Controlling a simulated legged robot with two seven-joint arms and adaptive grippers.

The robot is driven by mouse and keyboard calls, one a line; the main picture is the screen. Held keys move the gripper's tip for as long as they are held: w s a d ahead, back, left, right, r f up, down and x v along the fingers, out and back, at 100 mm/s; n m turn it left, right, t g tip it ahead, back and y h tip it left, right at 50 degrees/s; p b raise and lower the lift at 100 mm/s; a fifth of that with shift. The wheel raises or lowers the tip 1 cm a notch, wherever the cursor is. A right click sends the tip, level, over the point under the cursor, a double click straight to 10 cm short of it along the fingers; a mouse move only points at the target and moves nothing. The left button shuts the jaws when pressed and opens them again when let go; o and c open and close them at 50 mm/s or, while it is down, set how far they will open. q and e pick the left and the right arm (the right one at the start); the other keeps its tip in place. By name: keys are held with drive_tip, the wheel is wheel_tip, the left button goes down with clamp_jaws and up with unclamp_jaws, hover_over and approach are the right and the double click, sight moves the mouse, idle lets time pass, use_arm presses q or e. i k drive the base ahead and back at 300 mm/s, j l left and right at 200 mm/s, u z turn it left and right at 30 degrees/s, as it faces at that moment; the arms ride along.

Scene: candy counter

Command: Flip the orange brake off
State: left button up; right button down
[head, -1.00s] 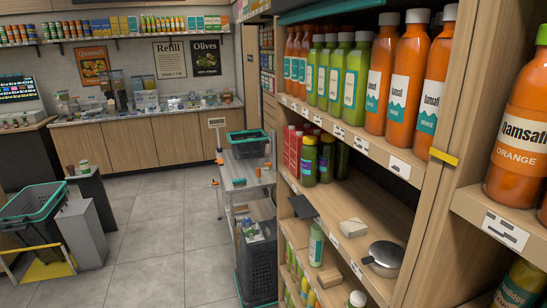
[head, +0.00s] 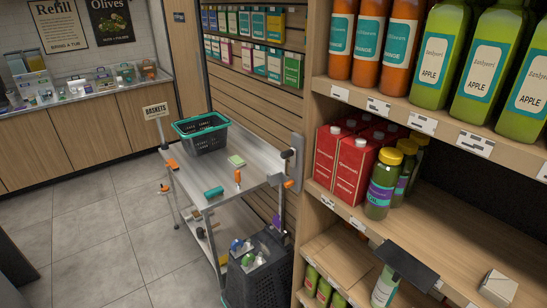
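A grey metal cart (head: 218,184) stands in the middle of the view, beside the slatted wall. Several small orange parts show on it. One orange piece (head: 238,177) stands upright on the cart's top. Another orange part (head: 172,165) is at the top's left corner, with one more orange part (head: 164,188) just below it. A further orange tab (head: 289,184) is at the right end, and a small orange part (head: 223,260) is low on the near leg. I cannot tell which one is the brake or how it is set. Neither of my grippers is in view.
A dark basket with a teal rim (head: 202,136) sits on the cart. A dark crate (head: 258,275) stands on the floor in front of it. Wooden shelves with bottles (head: 382,182) and red cartons (head: 355,168) fill the right. Tiled floor (head: 110,225) is clear at left.

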sight(289, 183)
drive_tip(key=i+j, duration=0.2)
drive_tip(key=i+j+z, duration=0.15)
drive_tip(key=j, duration=0.25)
drive_tip(key=i+j, duration=0.2)
drive_tip(key=i+j+z, duration=0.15)
drive_tip(key=j, duration=0.3)
